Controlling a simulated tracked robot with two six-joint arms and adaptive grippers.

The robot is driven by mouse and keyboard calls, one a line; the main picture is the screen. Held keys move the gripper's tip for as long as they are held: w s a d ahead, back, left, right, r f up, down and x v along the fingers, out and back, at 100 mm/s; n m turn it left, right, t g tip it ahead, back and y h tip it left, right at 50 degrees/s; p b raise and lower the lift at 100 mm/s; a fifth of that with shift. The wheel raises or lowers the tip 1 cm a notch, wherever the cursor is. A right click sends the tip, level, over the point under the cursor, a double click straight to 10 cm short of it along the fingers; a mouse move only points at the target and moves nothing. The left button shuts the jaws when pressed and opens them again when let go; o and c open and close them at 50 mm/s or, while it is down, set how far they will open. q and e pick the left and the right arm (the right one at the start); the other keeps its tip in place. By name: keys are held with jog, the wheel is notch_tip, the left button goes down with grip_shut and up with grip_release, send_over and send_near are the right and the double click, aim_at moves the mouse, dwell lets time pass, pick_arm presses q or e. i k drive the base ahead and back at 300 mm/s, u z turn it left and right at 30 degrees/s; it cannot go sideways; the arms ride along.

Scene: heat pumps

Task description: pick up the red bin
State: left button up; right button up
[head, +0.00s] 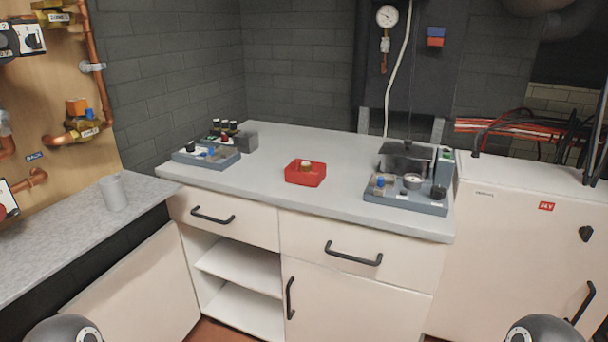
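The red bin (304,178) is a small, shallow, open tray. It sits upright on the grey countertop (262,182), near the middle of the front half. A small tan, round-topped object (305,165) is in it. Rounded grey parts of my two arms show at the bottom left and bottom right edges. Both are well in front of the counter and far from the bin. Neither gripper's fingers are in view.
Grey trays with small parts stand left (206,157) and right (407,201) of the bin, with clear countertop between. Drawers with black handles (353,254) face me below. A grey cup (113,193) stands on the left worktop. A white cabinet (509,240) is at right.

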aim_at(294, 174)
jog(key=z, duration=0.7)
jog(key=i, duration=0.15)
jog(key=u, duration=2.9)
jog(key=k, duration=1.25)
jog(key=z, duration=0.5)
jog(key=i, duration=1.05)
jog(key=z, duration=0.85)
jog(key=i, duration=0.4)
